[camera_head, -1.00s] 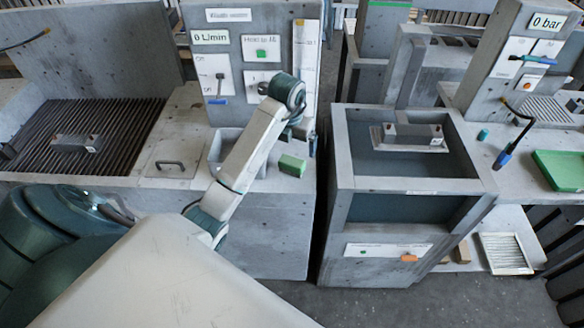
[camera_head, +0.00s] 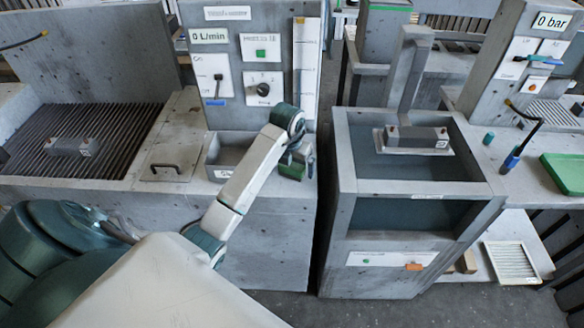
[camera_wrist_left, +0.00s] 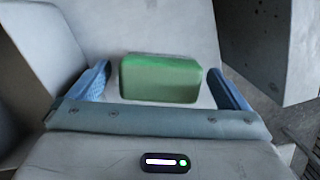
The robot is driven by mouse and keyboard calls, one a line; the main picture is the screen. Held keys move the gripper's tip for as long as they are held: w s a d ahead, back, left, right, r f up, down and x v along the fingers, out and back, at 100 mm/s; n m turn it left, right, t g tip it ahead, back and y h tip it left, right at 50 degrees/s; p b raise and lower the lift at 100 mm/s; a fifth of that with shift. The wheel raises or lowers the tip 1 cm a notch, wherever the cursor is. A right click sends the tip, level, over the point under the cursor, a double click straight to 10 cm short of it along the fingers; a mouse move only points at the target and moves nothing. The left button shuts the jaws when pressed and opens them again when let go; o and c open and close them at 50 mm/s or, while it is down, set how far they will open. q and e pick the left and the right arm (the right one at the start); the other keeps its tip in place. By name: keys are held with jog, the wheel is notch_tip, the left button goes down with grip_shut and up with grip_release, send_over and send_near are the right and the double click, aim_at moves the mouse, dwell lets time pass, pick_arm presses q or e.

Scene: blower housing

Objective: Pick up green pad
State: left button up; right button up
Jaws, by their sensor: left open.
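The green pad (camera_head: 292,171) is a small block on the grey counter, right of a recessed basin, near the counter's right end. In the head view my left gripper (camera_head: 298,160) is over it and partly hides it. In the left wrist view the green pad (camera_wrist_left: 161,78) lies between the two blue fingers of my left gripper (camera_wrist_left: 160,84), with a gap on each side. The left gripper is open and holds nothing. My right gripper is not in view.
The basin (camera_head: 228,150) is left of the pad, with a control panel (camera_head: 262,70) standing behind. A grey open-topped tank (camera_head: 345,190) stands to the right across a narrow gap. A handled lid (camera_head: 168,168) and a grate (camera_head: 90,125) are further left.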

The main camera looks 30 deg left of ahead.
pick_arm(q)
jog(key=c, duration=1)
jog(key=shift+c, duration=1)
